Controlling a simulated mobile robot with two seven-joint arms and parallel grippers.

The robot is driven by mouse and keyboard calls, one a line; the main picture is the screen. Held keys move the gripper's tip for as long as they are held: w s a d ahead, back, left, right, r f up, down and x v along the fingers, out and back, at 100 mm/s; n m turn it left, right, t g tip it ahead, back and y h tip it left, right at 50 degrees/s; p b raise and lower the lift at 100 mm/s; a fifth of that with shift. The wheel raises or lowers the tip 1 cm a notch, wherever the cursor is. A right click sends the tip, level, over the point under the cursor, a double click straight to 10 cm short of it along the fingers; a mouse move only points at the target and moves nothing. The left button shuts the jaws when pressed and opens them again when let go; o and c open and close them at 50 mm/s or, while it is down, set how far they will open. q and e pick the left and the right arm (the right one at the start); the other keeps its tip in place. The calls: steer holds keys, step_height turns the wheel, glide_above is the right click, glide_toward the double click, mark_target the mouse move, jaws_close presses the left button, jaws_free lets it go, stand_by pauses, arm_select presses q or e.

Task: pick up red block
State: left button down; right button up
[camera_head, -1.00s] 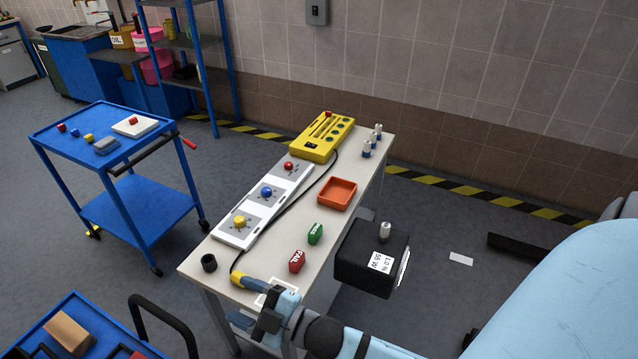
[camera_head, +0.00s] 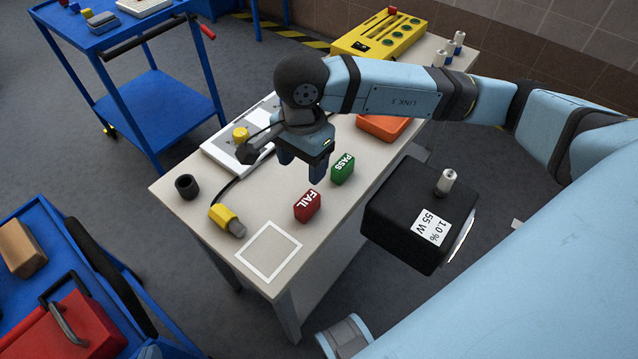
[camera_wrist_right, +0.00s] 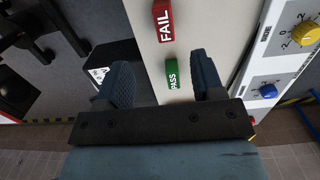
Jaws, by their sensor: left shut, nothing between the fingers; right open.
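The red block (camera_head: 307,206), marked FAIL, stands on the table beside the green PASS block (camera_head: 342,169). The red block also shows at the top of the right wrist view (camera_wrist_right: 164,18). My right gripper (camera_head: 302,168) is open and empty, above the table just behind and left of the red block. In the right wrist view, the green block (camera_wrist_right: 173,77) appears between its spread fingers (camera_wrist_right: 160,70), with the red block beyond them. Only a bit of my left gripper (camera_head: 150,352) shows at the bottom edge; it is shut and empty, away from the table.
A black box (camera_head: 400,205) stands right of the blocks. A yellow-grey plug (camera_head: 228,220), a black cup (camera_head: 186,186) and a white square outline (camera_head: 268,252) are at the table's near end. My arm partly hides the dial panel (camera_head: 222,158) and orange tray (camera_head: 378,128).

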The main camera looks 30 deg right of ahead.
steer(key=d+f, duration=0.1)
steer(key=b, duration=0.1)
glide_above(307, 200)
steer(key=shift+h, duration=0.3)
steer(key=f, duration=0.6)
steer(key=shift+w+d+f, duration=0.1)
steer(key=shift+d+f, duration=0.1)
steer(key=shift+a+f+b, duration=0.2)
steer(key=shift+f+b, duration=0.3)
steer(key=shift+f, duration=2.65)
steer(key=c, duration=1)
